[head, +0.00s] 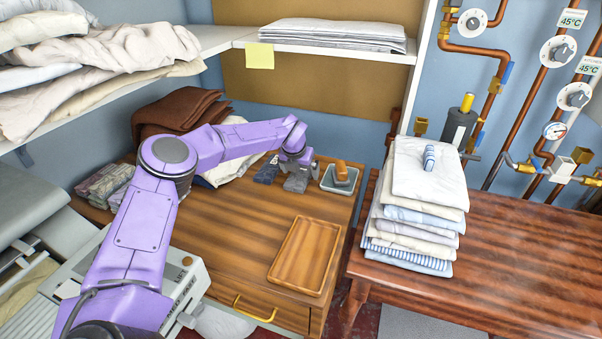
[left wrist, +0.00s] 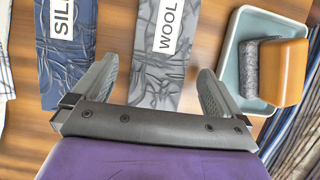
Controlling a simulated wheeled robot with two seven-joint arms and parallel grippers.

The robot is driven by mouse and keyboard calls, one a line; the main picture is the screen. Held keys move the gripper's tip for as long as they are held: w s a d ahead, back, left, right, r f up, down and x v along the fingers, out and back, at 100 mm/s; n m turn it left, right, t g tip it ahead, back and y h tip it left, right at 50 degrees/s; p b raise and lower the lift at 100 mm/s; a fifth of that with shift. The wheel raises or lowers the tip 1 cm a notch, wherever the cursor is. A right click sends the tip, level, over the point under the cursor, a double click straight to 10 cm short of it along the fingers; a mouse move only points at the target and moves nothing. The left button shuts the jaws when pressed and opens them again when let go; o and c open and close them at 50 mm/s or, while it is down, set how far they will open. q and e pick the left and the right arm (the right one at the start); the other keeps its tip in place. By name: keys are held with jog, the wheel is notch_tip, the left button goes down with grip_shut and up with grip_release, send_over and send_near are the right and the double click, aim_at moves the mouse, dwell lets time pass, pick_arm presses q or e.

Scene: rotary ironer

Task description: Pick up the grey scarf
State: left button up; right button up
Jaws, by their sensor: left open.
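The grey scarf, a wrinkled strip with a white WOOL label, lies on the wooden table, seen in the left wrist view (left wrist: 160,75) and partly in the head view (head: 296,184). My left gripper (head: 296,166) is above it, pointing down. In the left wrist view the open fingers (left wrist: 157,78) straddle the scarf, one on each side, with gaps showing. The scarf's near end is hidden behind the gripper body. I cannot tell how high the fingertips are above the table. My right gripper is out of view.
A dark blue strip labelled SIL… (left wrist: 68,50) lies left of the scarf. A small tray (left wrist: 231,55) holding a wooden-handled brush (left wrist: 284,72) is close on the right. An empty wooden tray (head: 305,256) is nearer. Folded laundry (head: 415,215) is stacked on the right table.

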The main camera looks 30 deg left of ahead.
pick_arm(q)
jog(key=shift+w+f, duration=0.15)
jog(key=shift+f, duration=0.15)
jog(key=c, duration=1.1)
jog(key=shift+c, duration=0.2)
jog(key=shift+r, duration=0.1)
notch_tip(320, 180, up, 16)
jog(key=r+b, duration=0.1)
notch_tip(320, 180, up, 11)
jog(key=p, duration=0.2)
send_over(301, 174)
